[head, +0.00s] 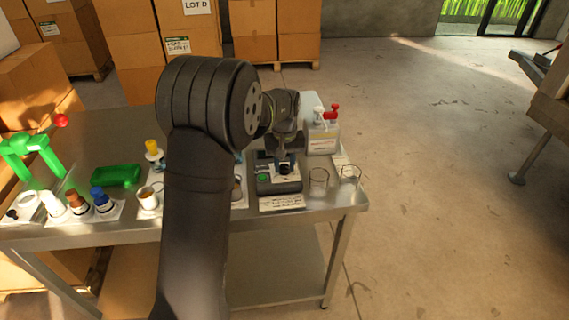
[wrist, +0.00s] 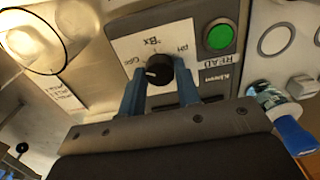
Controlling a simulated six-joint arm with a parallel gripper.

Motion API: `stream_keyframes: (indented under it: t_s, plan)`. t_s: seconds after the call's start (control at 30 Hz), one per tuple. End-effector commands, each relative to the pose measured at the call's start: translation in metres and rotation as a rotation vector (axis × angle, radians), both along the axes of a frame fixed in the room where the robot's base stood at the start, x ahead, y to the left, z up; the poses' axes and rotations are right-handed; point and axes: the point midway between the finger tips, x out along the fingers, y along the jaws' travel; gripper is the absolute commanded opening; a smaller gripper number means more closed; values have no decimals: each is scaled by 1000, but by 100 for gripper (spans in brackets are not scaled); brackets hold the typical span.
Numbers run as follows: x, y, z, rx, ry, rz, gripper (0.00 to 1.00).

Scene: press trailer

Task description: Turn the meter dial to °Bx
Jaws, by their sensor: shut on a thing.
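The meter (head: 278,187) is a dark grey box on the steel table, with my gripper (head: 285,168) down on it. In the wrist view, its black round dial (wrist: 159,69) sits on a white panel (wrist: 126,48). The panel has a Bx mark at the dial's far side, a pH mark to the right, and another mark to the left. A short white line on the dial lies on its left side, nearer the left mark than Bx. My gripper (wrist: 160,74) is shut on the dial, one blue finger on each side.
A green READ button (wrist: 219,37) is right of the dial. Bottles and a green tray (head: 116,176) are on the left.

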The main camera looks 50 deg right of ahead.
Motion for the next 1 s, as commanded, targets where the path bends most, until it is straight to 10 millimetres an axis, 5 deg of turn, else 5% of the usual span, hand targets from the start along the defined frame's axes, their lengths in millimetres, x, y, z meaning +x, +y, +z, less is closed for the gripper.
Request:
stream_keyframes:
  t_s: [0.37,1.0]
  plan:
    - [0,0,0,1,0,-136,8]
    - [0,-1,1,0,-1,-715,7]
